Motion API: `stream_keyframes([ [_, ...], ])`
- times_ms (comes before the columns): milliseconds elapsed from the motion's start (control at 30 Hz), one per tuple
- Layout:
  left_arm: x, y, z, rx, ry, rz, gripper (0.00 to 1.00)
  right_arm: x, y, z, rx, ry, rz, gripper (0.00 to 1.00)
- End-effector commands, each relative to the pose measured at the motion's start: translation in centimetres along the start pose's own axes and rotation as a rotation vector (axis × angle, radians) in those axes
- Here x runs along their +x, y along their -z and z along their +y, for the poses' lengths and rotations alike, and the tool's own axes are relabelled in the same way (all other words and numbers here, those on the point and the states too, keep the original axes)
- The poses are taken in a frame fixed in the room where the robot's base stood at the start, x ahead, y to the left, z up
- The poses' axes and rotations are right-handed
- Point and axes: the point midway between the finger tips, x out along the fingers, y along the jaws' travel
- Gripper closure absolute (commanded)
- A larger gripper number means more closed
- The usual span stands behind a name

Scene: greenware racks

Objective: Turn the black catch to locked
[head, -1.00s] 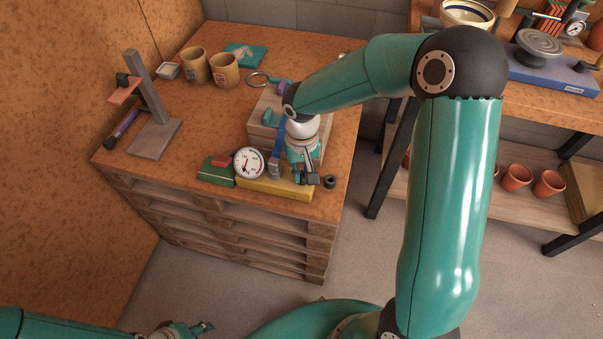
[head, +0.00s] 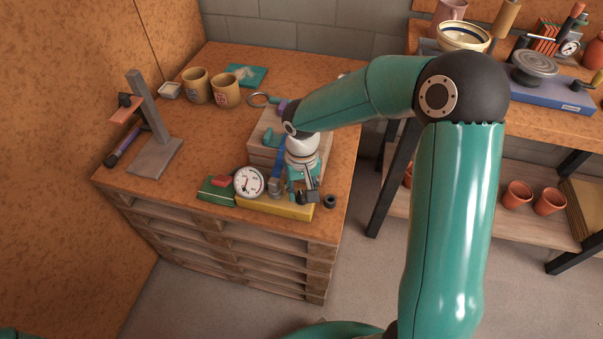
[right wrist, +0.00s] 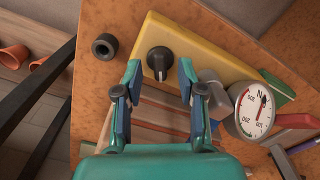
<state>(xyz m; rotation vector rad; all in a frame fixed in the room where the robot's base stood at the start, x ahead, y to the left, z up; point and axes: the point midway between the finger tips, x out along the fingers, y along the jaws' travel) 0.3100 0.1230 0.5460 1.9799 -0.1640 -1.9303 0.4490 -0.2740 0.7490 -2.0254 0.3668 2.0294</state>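The black catch (right wrist: 159,60) is a round knob with a raised grip on the yellow block (right wrist: 199,48), in the right wrist view. My right gripper (right wrist: 160,78) is open, with one finger on each side, its tips just short of the knob or level with its near edge. I cannot tell whether they touch it. In the head view my right gripper (head: 304,194) is over the right part of the yellow block (head: 252,206) and largely hides the catch. I cannot read a locked mark. My left gripper is out of view.
A white dial gauge (right wrist: 254,110) stands beside the yellow block, close to my right gripper. A black ring (right wrist: 104,46) lies on the bench on the other side. A wooden crate (head: 262,130) is behind. The bench's front edge is near.

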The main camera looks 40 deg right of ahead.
Motion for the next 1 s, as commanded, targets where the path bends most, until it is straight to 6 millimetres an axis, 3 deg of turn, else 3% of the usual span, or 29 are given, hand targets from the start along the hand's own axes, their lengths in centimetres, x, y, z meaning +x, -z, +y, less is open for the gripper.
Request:
stream_keyframes([
  [533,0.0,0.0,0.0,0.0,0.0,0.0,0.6,-9.7,0.1,-0.1,-0.001,0.002,0.004,0.6],
  [700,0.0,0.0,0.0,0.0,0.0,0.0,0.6,-10.9,0.1,-0.1,-0.001,0.002,0.002,0.6],
  [1000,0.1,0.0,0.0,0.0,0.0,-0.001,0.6,-11.1,0.0,0.0,-0.001,0.002,0.001,0.6],
])
